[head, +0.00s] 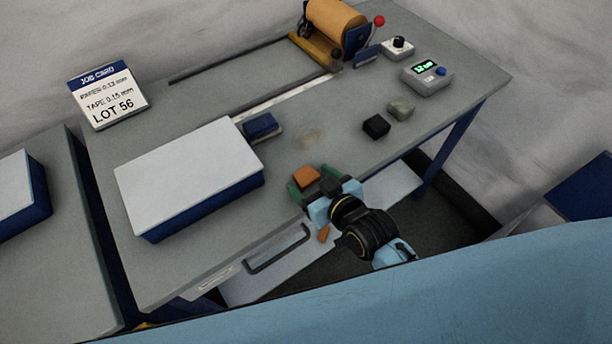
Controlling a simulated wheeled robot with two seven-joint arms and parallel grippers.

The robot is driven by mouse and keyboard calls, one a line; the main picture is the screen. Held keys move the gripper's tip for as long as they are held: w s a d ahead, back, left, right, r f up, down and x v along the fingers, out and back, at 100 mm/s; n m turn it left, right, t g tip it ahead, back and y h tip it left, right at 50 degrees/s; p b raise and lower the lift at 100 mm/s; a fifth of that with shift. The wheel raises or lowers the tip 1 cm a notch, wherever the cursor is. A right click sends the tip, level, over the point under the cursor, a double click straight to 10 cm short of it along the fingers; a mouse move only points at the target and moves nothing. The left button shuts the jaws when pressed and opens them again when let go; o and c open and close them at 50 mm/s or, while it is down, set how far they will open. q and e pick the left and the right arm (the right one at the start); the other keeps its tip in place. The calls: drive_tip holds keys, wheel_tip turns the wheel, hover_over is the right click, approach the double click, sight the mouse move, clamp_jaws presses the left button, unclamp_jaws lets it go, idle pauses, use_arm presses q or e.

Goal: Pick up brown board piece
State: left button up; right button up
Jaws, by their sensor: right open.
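The brown board piece (306,175) is a small orange-brown block near the front edge of the grey workbench. My right gripper (306,186) reaches in from the lower right, with its dark green fingers open around or just beside the piece. Whether the fingers touch it I cannot tell; the piece's lower part is hidden by the gripper. A smaller orange-brown bit (323,233) shows below the gripper near the drawer; I cannot tell what it is. My left gripper is not in view.
On the bench (200,253) a white-topped blue box (190,172) stands left of the gripper, with a blue block (260,126) behind it. A black block (376,126) and a grey-green one (401,109) lie to the right. A copper-coloured roll (335,24) stands at the back.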

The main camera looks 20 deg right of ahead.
drive_tip(key=shift+w+a+f, duration=0.1)
drive_tip(key=shift+w, duration=0.05)
drive_tip(key=c, duration=1)
wheel_tip(320, 180, up, 10)
drive_tip(key=shift+r+p, duration=0.1)
drive_tip(key=shift+p, duration=1)
